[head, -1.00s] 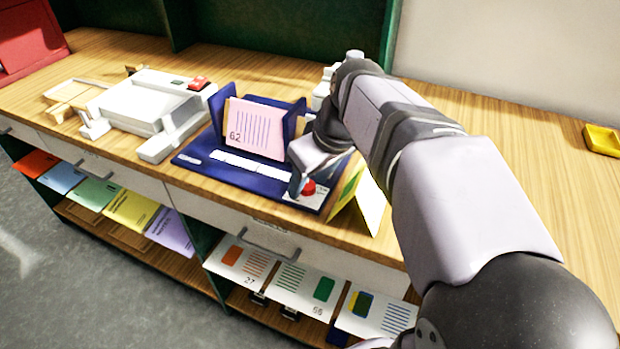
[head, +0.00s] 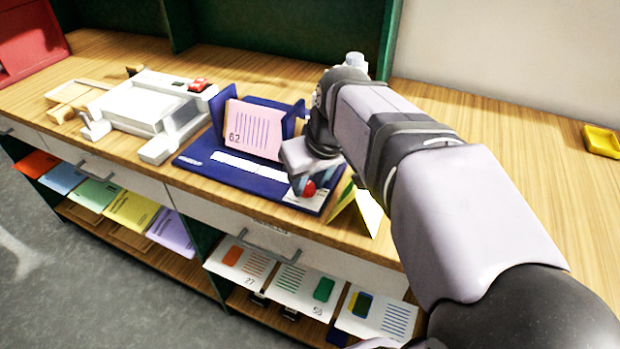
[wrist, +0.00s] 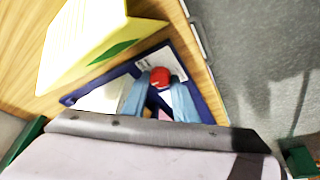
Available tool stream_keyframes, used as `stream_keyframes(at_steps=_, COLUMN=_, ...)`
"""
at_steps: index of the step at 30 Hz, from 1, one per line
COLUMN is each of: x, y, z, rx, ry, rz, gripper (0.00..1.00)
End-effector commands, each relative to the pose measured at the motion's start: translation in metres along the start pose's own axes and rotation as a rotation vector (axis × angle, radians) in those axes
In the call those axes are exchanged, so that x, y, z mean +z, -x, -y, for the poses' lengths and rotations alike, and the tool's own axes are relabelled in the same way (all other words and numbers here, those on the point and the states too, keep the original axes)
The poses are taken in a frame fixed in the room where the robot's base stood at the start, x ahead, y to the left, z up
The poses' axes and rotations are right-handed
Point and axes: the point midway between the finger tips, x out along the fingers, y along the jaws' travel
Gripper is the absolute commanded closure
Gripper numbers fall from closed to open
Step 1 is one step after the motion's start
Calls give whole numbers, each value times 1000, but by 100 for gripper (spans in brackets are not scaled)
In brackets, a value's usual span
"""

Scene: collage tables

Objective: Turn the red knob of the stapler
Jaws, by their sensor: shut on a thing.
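The stapler (head: 195,161) is a dark blue device with upright plates and a white strip, standing near the table's front edge. A pink card (head: 253,128) marked 62 stands upright in it. The red knob (head: 309,188) sits on a white plate at the stapler's front right corner; in the wrist view the knob (wrist: 160,76) shows between two blue fingers. My gripper (head: 305,186) points down over that corner and is shut on the knob, with a finger on each side in the wrist view (wrist: 160,84). The fingers hide part of the knob.
A yellow folded card (head: 345,208) stands just right of the stapler. A white machine (head: 140,104) stands to the left. A yellow tray (head: 602,141) lies at the far right. Several cards lie on the shelf below. The table right of my arm is mostly clear.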

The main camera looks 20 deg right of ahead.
Motion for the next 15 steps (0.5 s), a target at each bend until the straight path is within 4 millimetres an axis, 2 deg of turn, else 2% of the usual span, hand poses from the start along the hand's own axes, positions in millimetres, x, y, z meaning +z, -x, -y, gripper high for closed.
stream_keyframes(at_steps=15, x=-2, y=0, z=5, rx=165, ry=-391, rz=-1, gripper=96)
